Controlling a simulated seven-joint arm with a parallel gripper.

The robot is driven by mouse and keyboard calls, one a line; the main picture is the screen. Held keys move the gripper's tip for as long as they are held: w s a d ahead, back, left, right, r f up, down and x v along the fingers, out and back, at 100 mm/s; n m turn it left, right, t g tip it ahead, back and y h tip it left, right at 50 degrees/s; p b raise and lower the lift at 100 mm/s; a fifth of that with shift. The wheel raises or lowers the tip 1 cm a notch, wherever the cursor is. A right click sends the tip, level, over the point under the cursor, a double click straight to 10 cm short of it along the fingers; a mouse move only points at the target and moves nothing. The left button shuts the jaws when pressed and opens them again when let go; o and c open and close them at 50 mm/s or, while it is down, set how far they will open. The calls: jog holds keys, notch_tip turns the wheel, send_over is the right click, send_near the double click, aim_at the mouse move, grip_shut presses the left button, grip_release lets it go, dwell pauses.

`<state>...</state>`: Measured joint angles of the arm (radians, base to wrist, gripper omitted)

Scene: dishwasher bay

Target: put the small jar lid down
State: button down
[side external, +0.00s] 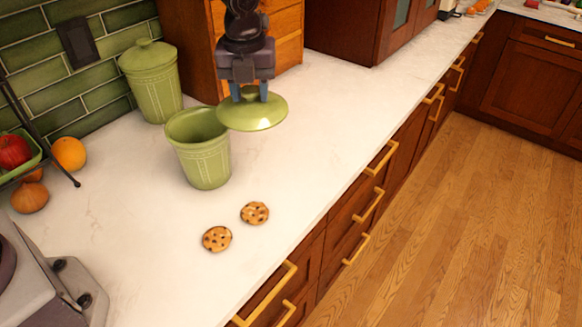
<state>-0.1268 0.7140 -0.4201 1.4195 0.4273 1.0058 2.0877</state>
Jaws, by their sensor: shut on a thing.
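My gripper (250,94) is shut on a green jar lid (258,115). The lid is held up roughly level, to the right of an open green jar (205,165) as seen in the side view, with its left edge close to the jar's rim. I cannot tell whether lid and rim touch. The lid's knob is hidden between the fingers. A second green jar (155,92) stands behind, by the tiled wall, with its own lid on.
Two cookies, one (216,239) left of the other (254,213), lie on the white counter (340,135). A wooden drawer box (285,38) stands behind my gripper. An orange (68,153) and onion (30,197) lie at left. Counter right of the open jar is clear.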

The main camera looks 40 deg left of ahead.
jog(key=w+d+f+m, duration=0.1)
jog(key=w+f+m, duration=0.1)
jog(key=f, duration=0.2)
jog(key=w+d+f+m, duration=0.1)
jog(key=w+f+m, duration=0.1)
jog(key=f, duration=0.3)
jog(key=w+d+f+m, duration=0.1)
jog(key=w+f+m, duration=0.1)
jog(key=w+f, duration=0.1)
jog(key=shift+w+d+f+m+h, duration=0.1)
jog(key=shift+d+f+m+h, duration=0.1)
jog(key=shift+f, duration=0.2)
jog(key=shift+w+d+f+m+h, duration=0.1)
jog(key=shift+f+h, duration=0.1)
jog(key=shift+f, duration=2.25)
jog(key=shift+f, duration=0.15)
jog(key=c, duration=0.6)
grip_release()
jog(key=shift+c, duration=0.2)
